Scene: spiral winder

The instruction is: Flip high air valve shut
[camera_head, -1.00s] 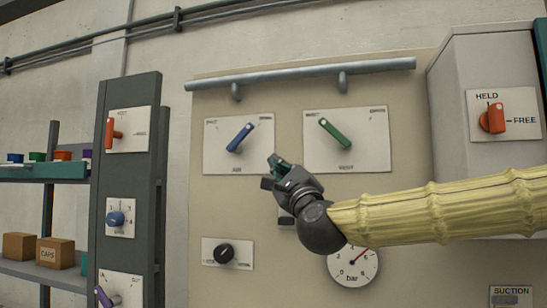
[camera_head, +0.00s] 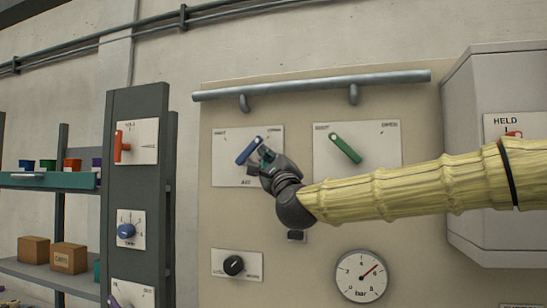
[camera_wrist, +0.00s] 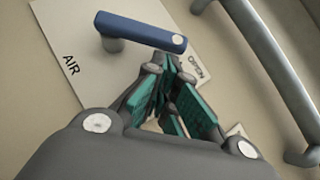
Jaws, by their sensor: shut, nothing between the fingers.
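The high air valve is a blue lever (camera_head: 249,151) on a white plate (camera_head: 224,172) marked AIR, at the upper left of the beige panel. The lever slants up to the right, its tip toward the right-hand corner label. In the wrist view the blue lever (camera_wrist: 140,30) lies just beyond my fingertips, its free end by the word OPEN. My gripper (camera_head: 264,153) is shut and empty, just right of the lever's tip. In the wrist view my gripper (camera_wrist: 172,68) has its teal finger pads together near the lever's end. I cannot tell whether they touch.
A green lever (camera_head: 346,149) sits on a plate to the right. A grey rail (camera_head: 310,86) runs above both plates. Below are a black knob (camera_head: 233,265) and a bar gauge (camera_head: 361,275). A dark post (camera_head: 137,100) with several controls stands left.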

